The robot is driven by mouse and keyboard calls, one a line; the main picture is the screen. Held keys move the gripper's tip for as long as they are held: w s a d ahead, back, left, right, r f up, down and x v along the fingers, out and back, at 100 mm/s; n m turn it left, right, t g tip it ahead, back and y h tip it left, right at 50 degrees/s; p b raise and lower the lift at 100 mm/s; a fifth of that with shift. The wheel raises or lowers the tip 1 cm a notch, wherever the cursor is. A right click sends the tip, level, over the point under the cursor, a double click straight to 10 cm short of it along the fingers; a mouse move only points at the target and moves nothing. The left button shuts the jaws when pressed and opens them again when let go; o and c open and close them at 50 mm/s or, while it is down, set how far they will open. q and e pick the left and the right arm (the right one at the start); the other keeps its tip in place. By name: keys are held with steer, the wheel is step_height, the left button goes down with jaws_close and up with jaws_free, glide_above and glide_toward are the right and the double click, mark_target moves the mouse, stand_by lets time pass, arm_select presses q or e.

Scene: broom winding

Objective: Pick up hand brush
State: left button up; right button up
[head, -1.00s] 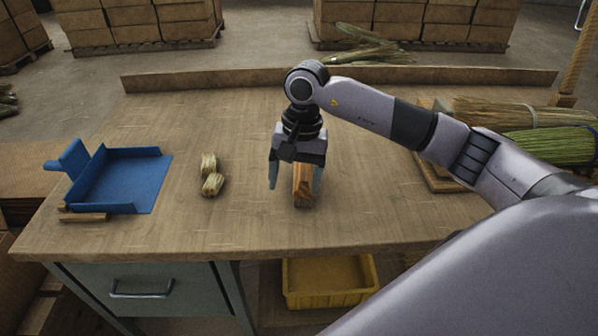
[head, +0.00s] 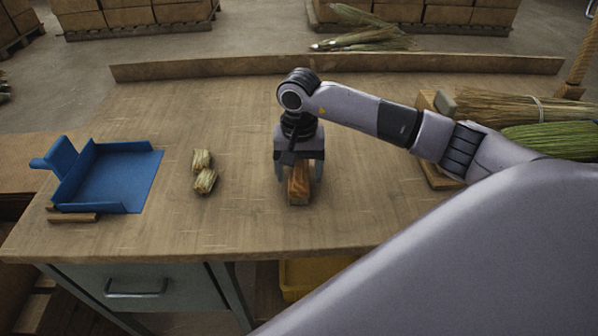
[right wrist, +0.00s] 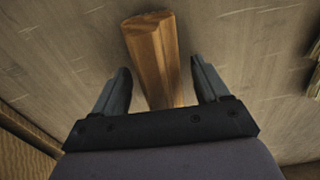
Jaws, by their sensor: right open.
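A brown wooden block-like piece (head: 299,186), which appears to be the hand brush, lies on the workbench (head: 235,225). No bristles show on it. In the right wrist view the wooden piece (right wrist: 154,50) runs lengthwise between the fingers. My right gripper (head: 299,176) is open and points down over it, one finger on each side. In the right wrist view the right gripper (right wrist: 158,72) shows gaps on both sides of the wood. The rear end of the wood is hidden by the gripper body. My left gripper is not in view.
A blue dustpan (head: 112,178) sits at the left of the bench, with a small wooden strip (head: 74,217) beside it. Broom straw (head: 510,108) lies at the right. A low ledge (head: 340,65) runs along the back.

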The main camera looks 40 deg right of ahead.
steer(key=shift+f, duration=0.3)
steer(key=c, duration=1.1)
steer(key=shift+r, duration=0.2)
step_height(320, 180, up, 20)
steer(key=shift+f, duration=0.15)
steer(key=shift+o, duration=0.7)
